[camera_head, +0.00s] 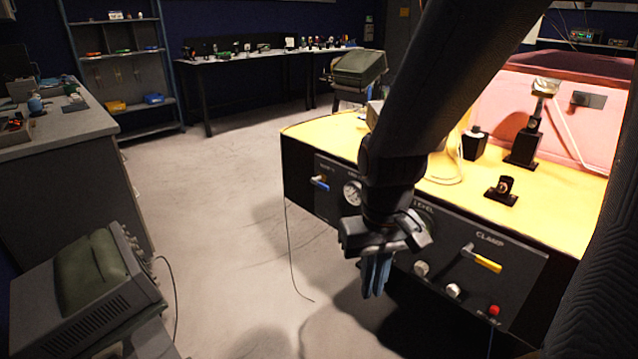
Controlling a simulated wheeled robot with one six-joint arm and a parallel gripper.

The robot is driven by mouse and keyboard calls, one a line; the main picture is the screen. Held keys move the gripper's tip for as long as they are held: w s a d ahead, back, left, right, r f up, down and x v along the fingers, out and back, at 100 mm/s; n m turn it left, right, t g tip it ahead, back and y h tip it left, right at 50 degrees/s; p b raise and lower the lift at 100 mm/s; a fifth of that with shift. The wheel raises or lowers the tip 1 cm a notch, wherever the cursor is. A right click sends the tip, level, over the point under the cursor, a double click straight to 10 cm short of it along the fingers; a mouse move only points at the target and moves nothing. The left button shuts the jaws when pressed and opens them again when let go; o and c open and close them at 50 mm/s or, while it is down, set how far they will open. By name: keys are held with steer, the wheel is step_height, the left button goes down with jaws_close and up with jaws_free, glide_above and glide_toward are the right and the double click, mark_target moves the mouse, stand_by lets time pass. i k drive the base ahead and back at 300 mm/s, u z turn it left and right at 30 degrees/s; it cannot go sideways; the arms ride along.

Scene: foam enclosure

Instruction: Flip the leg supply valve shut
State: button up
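A black control panel (528,268) covers the front of a yellow-topped bench. At its left end is a small valve with a blue lever (320,183); the label above it is too small to read. Towards the right, a valve with a yellow lever (487,263) sits under the word CLAMP, its lever slanting down to the right. I cannot tell which one is the leg supply valve. My gripper (375,277) hangs in front of the panel's middle, between the two levers and apart from both. Its blue fingers point down close together, with nothing visible in them; their gap is unclear.
A round gauge (352,192), silver knobs (421,268) and a red button (494,311) are also on the panel. My arm hides part of the panel. A grey instrument (95,290) stands at lower left. The floor (220,190) left of the bench is open, with a thin cable hanging onto it.

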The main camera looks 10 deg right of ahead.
mark_target(314, 181)
steer(key=u, duration=0.2)
steer(key=i, duration=1)
steer(key=z, duration=0.35)
